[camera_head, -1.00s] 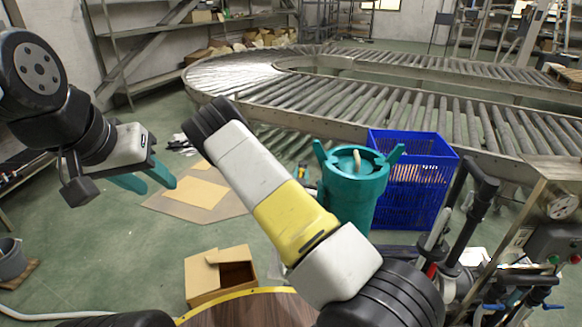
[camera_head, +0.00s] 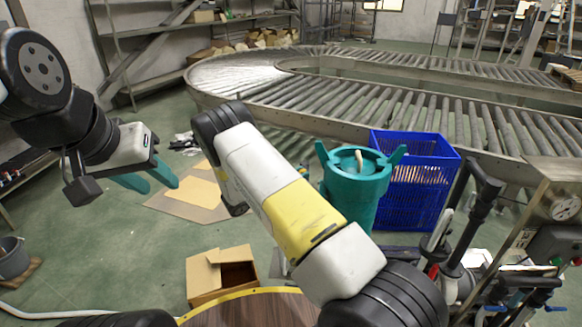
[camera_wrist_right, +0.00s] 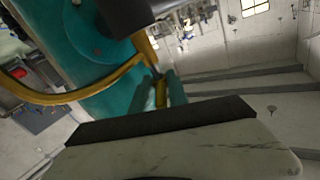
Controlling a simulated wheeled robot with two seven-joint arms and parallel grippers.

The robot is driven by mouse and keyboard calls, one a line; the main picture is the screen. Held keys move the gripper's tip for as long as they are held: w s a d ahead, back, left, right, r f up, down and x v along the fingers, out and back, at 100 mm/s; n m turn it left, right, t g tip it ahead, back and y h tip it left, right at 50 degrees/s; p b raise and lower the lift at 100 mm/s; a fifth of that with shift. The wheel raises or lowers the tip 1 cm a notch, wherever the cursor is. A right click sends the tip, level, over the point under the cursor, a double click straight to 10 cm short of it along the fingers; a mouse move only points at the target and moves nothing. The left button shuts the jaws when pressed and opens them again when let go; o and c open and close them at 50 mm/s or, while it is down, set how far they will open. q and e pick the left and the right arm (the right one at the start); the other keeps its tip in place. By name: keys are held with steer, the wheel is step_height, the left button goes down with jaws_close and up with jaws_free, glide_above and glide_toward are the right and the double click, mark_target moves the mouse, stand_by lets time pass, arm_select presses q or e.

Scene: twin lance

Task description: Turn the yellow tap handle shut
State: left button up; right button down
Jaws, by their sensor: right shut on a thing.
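In the right wrist view, the teal fingers of my right gripper (camera_wrist_right: 160,92) are shut on a short yellow piece (camera_wrist_right: 160,96), which looks like the tap handle. A curved yellow bar (camera_wrist_right: 60,98) runs beside it, in front of a large teal body (camera_wrist_right: 95,60). I cannot tell how far the handle is turned. In the head view, my right arm's white and yellow links hide the right gripper and the handle. My left gripper (camera_head: 150,178) hangs open and empty above the floor at the left, well away from the handle.
A teal vessel (camera_head: 352,190) stands right of my right arm, beside a blue crate (camera_head: 425,190). Black pipes and a gauge (camera_head: 564,207) are at the right. An open cardboard box (camera_head: 205,280) sits near a yellow-rimmed round wooden top (camera_head: 250,310). A roller conveyor (camera_head: 440,115) lies behind.

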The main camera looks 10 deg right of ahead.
steer(key=m+g, duration=0.1)
steer(key=g, duration=0.1)
steer(key=m+g+h, duration=0.1)
steer(key=m+g, duration=0.1)
steer(key=g, duration=0.1)
steer(key=w+m+g, duration=0.1)
steer(key=m+g, duration=0.1)
steer(key=g, duration=0.1)
steer(key=shift+a+f+h, duration=0.1)
steer(key=shift+a+h, duration=0.05)
steer(key=shift+h, duration=0.25)
steer(key=shift+m+g, duration=0.9)
steer(key=shift+g, duration=0.1)
steer(key=shift+w+r+g, duration=0.1)
steer(key=shift+r+g, duration=0.1)
steer(key=shift+g, duration=0.1)
steer(key=c, duration=1.5)
jaws_free()
steer(key=shift+o, duration=0.2)
